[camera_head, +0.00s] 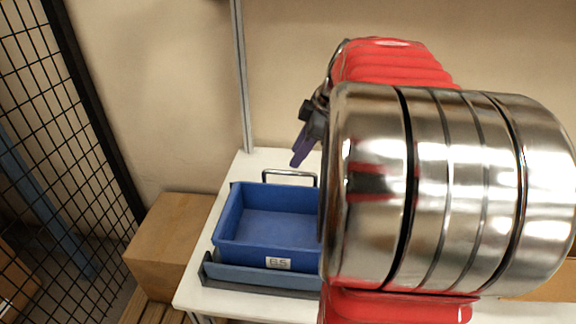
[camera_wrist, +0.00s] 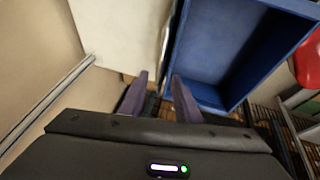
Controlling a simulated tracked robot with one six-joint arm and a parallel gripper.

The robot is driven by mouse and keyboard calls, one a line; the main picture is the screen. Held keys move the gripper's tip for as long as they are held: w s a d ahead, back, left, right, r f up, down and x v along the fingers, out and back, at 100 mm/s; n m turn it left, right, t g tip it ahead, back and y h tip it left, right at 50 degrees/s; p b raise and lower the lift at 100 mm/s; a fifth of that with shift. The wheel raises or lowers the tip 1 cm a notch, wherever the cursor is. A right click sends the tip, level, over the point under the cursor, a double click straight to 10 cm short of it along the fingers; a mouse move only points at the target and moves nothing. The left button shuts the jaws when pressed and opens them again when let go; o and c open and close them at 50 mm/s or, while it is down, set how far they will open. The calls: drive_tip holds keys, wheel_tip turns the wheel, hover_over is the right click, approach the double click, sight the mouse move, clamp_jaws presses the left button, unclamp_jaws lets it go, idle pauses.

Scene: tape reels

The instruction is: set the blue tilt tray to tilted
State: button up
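The blue tilt tray (camera_head: 270,222) stands on a white table at the lower centre of the head view. It carries a label reading B5 on its front and looks empty and roughly level. A metal bar handle (camera_head: 290,174) rises at its back edge. My gripper (camera_head: 300,150) has purple fingers that point down, above and behind the handle in the head view. In the wrist view my gripper (camera_wrist: 158,80) is open, its two fingers apart with nothing held. There the blue tray (camera_wrist: 225,55) lies to the right, with the handle (camera_wrist: 165,50) at its near edge. My arm hides the tray's right side in the head view.
The white table (camera_head: 195,285) has bare surface left of the tray. A cardboard box (camera_head: 172,235) stands beside it on the left. A black mesh fence (camera_head: 65,120) is farther left. A metal post (camera_head: 240,80) and the wall are behind.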

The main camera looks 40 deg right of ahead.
sight(290, 173)
drive_tip(key=shift+x, duration=3.2)
drive_tip(key=shift+c, duration=0.2)
clamp_jaws()
